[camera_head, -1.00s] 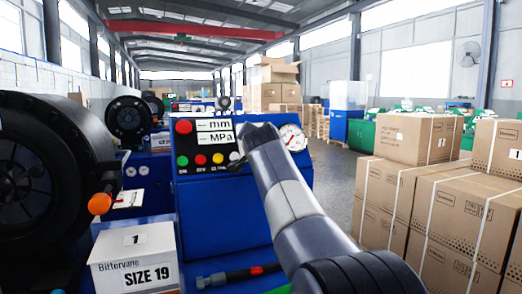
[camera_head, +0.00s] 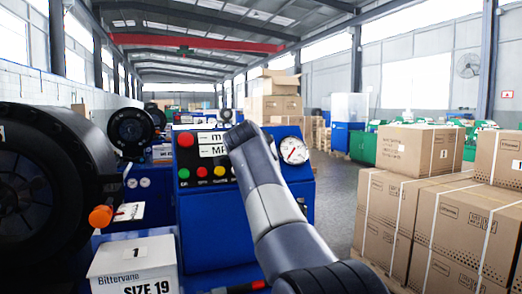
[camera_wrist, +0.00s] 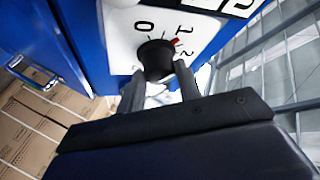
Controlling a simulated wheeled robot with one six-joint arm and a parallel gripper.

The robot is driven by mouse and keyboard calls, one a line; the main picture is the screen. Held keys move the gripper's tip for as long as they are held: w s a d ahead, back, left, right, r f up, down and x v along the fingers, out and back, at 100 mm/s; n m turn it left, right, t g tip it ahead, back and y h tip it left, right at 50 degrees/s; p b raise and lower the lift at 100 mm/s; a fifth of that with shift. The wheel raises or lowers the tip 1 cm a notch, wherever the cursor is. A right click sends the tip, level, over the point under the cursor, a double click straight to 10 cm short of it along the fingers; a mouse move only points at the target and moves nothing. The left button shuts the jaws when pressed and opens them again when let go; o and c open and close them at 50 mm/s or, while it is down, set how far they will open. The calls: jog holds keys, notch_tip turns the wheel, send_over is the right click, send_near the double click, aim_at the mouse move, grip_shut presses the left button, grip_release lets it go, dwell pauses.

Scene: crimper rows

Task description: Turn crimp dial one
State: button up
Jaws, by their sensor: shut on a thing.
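The crimp dial (camera_wrist: 156,60) is a black round knob on a white scale plate (camera_wrist: 118,40) with the printed marks 0, 1 and 2. A small red mark (camera_wrist: 176,42) shows at its edge, near the 1 and 2. My gripper (camera_wrist: 158,74) has one finger on each side of the knob and is shut on it. In the head view my arm covers part of the blue control panel (camera_head: 190,215), and the dial and gripper are hidden there.
The panel carries several coloured buttons, a red button (camera_head: 185,140) and a round gauge (camera_head: 293,150). A white SIZE 19 box (camera_head: 133,262) stands in front at left, beside a large black crimper (camera_head: 45,190). Strapped cartons (camera_head: 460,220) are stacked at right.

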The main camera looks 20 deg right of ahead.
jog(key=shift+f, duration=0.1)
jog(key=o, duration=1)
jog(key=shift+a, duration=0.1)
jog(key=b+v, duration=0.1)
jog(key=v, duration=1)
jog(key=shift+w, duration=0.15)
jog(key=p+x, duration=0.1)
jog(key=x, duration=1)
jog(key=shift+s, duration=0.2)
